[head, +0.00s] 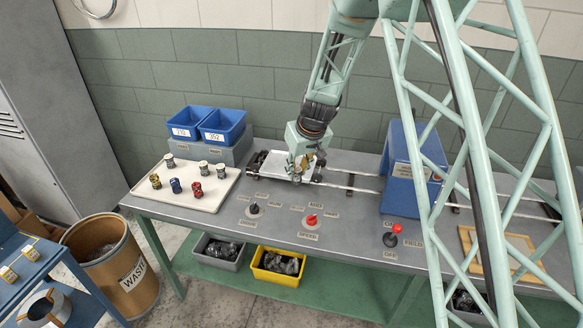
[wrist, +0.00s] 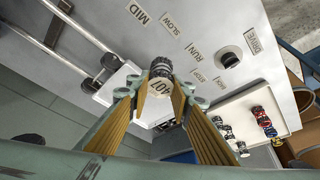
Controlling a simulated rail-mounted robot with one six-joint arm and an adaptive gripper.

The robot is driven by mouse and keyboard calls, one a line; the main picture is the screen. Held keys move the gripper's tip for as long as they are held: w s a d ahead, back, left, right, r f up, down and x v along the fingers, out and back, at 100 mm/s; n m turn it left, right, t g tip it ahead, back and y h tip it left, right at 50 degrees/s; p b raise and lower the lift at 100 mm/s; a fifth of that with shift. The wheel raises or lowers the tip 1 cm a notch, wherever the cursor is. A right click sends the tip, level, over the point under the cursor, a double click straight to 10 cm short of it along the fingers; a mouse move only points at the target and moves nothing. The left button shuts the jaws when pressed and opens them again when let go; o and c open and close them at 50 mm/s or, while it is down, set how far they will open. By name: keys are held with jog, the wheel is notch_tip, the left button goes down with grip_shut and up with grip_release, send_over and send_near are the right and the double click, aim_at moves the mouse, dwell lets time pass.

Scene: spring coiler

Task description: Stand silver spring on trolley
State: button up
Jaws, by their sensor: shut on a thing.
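My gripper (head: 301,172) points down over the near right part of the white-topped trolley (head: 268,164) on the rails. The white trolley top (wrist: 118,83) shows behind the fingers there. The gripper hides much of the spring in the head view. I cannot tell whether the spring's lower end touches the trolley.
A cream tray (head: 212,201) at left holds several silver, yellow, blue and red springs. Blue bins (head: 222,126) stand behind it. Rails (head: 352,180) run right to a blue housing (head: 409,170). Knobs (head: 312,219) and labels line the bench front.

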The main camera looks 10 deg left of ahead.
jog(key=shift+w, duration=0.15)
jog(key=w, duration=0.5)
jog(key=w+f, duration=0.1)
jog(key=w, duration=0.9)
jog(key=shift+f+p, duration=0.25)
jog(key=shift+p, duration=0.1)
jog(key=shift+w, duration=0.2)
jog(key=shift+w, duration=0.2)
jog(key=shift+f, duration=1.8)
jog(key=shift+f, duration=0.1)
jog(key=o, duration=0.8)
jog(key=shift+o, duration=0.2)
